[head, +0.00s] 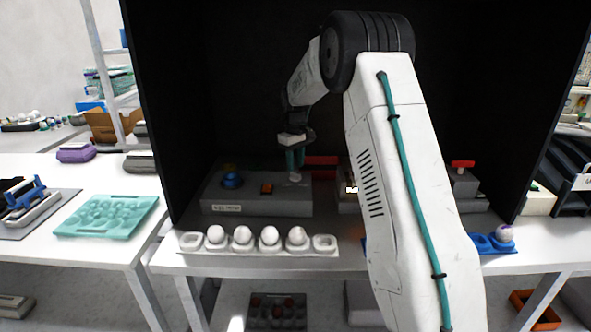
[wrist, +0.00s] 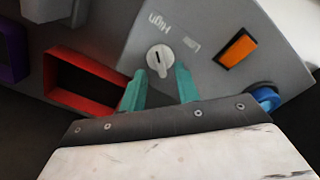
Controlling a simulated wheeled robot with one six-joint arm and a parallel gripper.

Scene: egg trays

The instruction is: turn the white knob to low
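The white knob (wrist: 159,58) is round with a short dark mark, on the top of a grey box (head: 257,207). In the wrist view the word High is printed above the knob and a fainter word, seemingly Low, to its upper right, both upside down. The dark mark runs roughly up and down the picture and lies between neither word clearly. My gripper (wrist: 159,72) has its two teal fingers apart, one on each side below the knob, with gaps showing. In the head view my gripper (head: 295,160) points down just above the white knob (head: 295,177).
The grey box also carries an orange switch (wrist: 238,47) and a blue button (wrist: 265,98). A red open frame (wrist: 82,82) stands beside it. In front lies a white tray (head: 190,242) with several white eggs.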

